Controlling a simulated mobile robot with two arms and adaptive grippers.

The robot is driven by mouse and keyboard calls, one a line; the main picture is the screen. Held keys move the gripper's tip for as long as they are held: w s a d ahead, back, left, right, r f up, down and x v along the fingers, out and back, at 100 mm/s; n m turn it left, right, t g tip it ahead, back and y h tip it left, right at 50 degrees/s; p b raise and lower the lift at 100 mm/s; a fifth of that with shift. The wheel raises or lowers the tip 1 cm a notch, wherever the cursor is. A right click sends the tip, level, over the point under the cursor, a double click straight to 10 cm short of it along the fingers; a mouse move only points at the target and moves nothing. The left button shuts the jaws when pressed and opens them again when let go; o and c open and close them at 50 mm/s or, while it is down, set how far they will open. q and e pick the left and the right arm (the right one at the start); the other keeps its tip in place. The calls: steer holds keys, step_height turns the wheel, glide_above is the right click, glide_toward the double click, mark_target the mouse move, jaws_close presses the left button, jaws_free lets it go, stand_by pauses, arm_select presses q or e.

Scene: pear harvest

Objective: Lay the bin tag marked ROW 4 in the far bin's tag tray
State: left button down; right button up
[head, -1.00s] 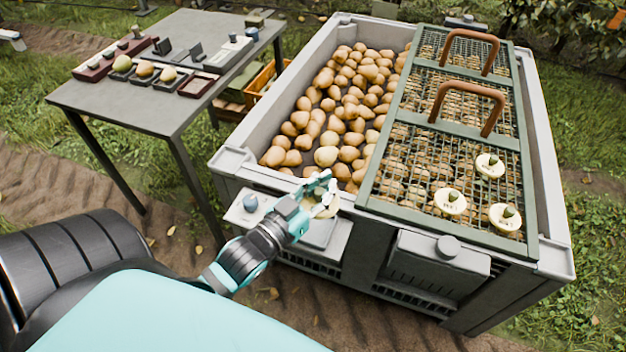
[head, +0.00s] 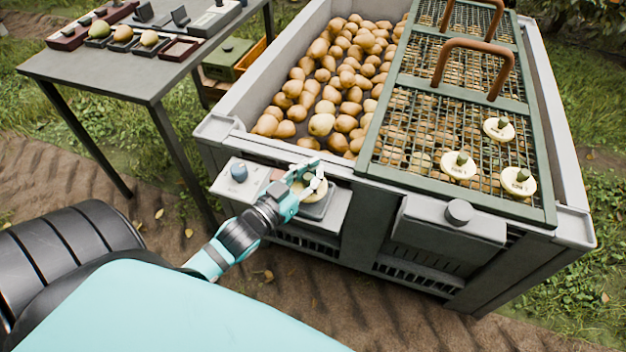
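My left gripper (head: 311,180) is over the shelf on the bin's front wall, with its fingers at a round cream tag (head: 317,191). It appears shut on this tag, which is partly hidden by the fingers. The tag is just above or at the grey tray (head: 318,210); I cannot tell whether it touches. Its lettering cannot be read. My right gripper is out of view.
The big grey bin (head: 577,225) is full of pears (head: 335,95), half covered by the green mesh lid (head: 384,130) with brown handles. A blue-grey knob (head: 239,172) stands left of the tray. A grey box (head: 445,228) hangs further right. A table (head: 130,75) stands at left.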

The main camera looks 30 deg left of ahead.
arm_select(q)
steer(key=shift+f+b, duration=0.45)
steer(key=shift+f, duration=1.05)
steer(key=shift+f, duration=0.1)
steer(key=shift+f, duration=0.1)
steer(key=c, duration=1.5)
jaws_free()
steer(key=shift+f, duration=0.1)
